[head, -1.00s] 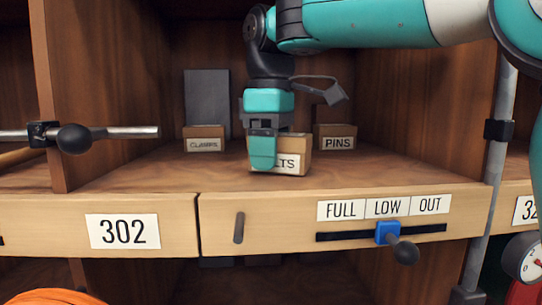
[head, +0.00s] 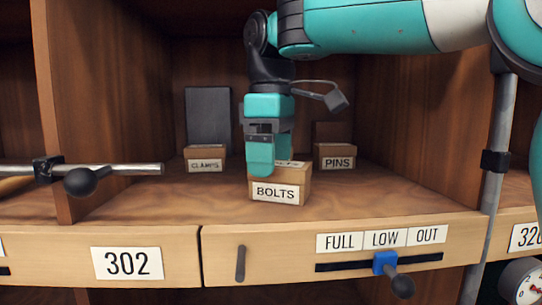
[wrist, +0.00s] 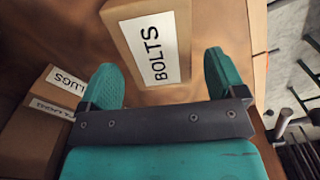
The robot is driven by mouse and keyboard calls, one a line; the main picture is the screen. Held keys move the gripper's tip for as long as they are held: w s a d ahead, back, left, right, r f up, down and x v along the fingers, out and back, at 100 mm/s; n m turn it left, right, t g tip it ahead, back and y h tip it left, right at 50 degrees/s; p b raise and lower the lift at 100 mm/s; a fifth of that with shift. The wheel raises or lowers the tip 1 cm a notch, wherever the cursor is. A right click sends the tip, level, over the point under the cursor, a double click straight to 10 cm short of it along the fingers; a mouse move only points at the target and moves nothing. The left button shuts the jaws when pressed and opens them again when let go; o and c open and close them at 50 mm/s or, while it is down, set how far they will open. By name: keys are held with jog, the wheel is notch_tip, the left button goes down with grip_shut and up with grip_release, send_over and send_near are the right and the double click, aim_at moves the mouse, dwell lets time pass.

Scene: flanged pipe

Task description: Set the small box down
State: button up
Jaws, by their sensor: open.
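The small box labelled BOLTS (head: 276,192) stands upright on the shelf floor, near the front edge of the bay. Its label faces front and is fully visible.
The CLAMPS box (head: 205,158) and PINS box (head: 335,156) stand further back on either side. In the wrist view LUGS boxes (wrist: 62,82) lie at the left. A round-ended rod (head: 82,181) crosses at left. A blue slider (head: 384,262) sits on the front rail.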

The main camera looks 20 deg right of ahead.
notch_tip(320, 180, up, 4)
jog(key=p, duration=0.2)
jog(key=shift+p, duration=0.4)
